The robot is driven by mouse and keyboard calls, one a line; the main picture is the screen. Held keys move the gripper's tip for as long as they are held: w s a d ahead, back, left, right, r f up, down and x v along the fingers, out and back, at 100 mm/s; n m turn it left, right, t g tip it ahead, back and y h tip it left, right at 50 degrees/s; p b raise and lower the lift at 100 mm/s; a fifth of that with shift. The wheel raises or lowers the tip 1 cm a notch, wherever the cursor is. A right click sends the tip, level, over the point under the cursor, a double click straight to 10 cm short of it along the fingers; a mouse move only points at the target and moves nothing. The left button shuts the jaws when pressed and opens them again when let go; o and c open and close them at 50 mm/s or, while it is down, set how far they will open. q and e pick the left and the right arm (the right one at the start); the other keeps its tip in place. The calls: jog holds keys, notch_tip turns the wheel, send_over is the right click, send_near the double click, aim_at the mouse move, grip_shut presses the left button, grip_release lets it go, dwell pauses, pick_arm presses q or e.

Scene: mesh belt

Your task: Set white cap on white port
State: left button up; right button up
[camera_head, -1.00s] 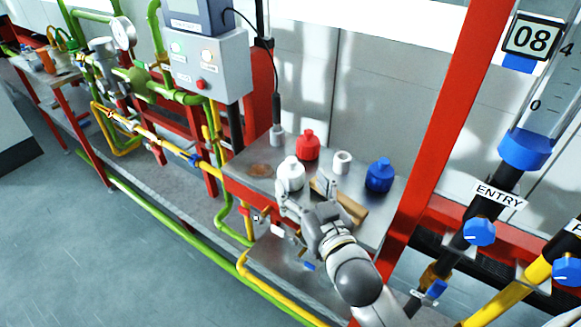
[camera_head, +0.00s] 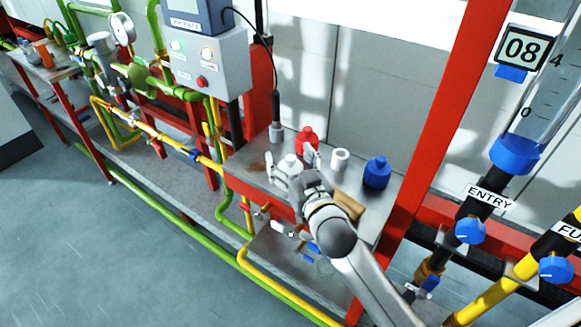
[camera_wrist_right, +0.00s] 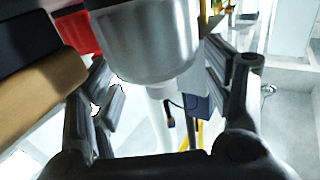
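A white piece with a narrow top (camera_head: 291,161), which looks like the white cap, stands upright on the metal bench. A short white hollow cylinder (camera_head: 340,159), which looks like the white port, stands bare to its right. My right gripper (camera_head: 289,156) is open with its fingers on either side of the white cap. In the right wrist view the white cap (camera_wrist_right: 150,45) fills the space between the open fingers (camera_wrist_right: 160,75). I cannot tell whether either finger touches it. My left gripper is out of view.
A red knobbed piece (camera_head: 306,140) stands behind the white cap, and a blue one (camera_head: 377,173) stands right of the port. A wooden block (camera_head: 349,207) lies near my right gripper. A red post (camera_head: 432,130) rises at the right, beside valves. A control box (camera_head: 208,66) hangs left.

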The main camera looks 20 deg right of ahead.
jog(key=c, duration=0.9)
jog(key=shift+c, duration=0.6)
jog(key=shift+r, duration=0.15)
